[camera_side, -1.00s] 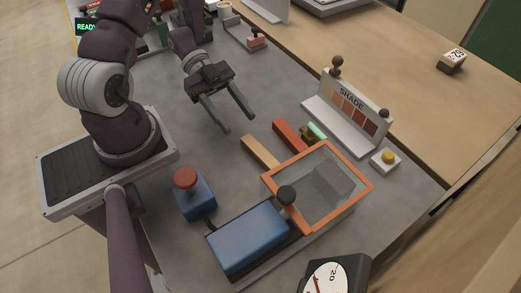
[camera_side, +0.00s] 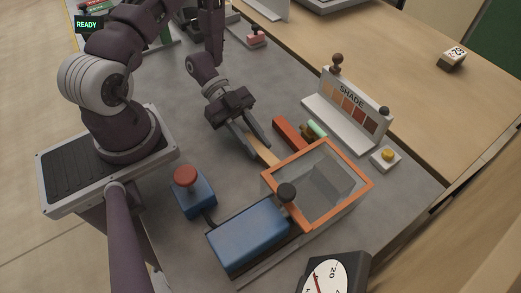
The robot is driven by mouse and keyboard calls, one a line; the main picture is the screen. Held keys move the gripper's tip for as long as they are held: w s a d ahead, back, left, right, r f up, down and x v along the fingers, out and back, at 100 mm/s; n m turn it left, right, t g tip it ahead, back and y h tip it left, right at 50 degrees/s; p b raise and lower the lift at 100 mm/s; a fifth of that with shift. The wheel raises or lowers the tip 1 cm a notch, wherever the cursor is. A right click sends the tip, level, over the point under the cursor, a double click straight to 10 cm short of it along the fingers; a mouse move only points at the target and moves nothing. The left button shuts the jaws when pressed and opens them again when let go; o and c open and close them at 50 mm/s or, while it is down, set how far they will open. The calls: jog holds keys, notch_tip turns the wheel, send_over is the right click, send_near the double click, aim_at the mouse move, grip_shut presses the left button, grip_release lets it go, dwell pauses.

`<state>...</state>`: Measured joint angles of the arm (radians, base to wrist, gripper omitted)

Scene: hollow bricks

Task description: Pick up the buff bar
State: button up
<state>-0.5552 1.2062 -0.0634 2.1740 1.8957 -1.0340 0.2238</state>
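The buff bar (camera_side: 263,150) lies on the grey work surface, its far end running toward the orange-rimmed clear box. My gripper (camera_side: 260,155) is over it, pointing down, with its two fingers apart. The bar shows between the fingers, and its near-left end is partly hidden by them. I cannot tell whether the fingers touch the bar or how high they are above the surface.
A red bar (camera_side: 289,134) lies just right of the buff bar, with a green piece (camera_side: 317,129) beyond it. The orange-rimmed box (camera_side: 345,152) stands close to the bars. A blue block with a red button (camera_side: 187,178) and the SHADE stand (camera_side: 350,98) are nearby.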

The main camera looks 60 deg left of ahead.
grip_shut()
jog(key=shift+r, duration=0.1)
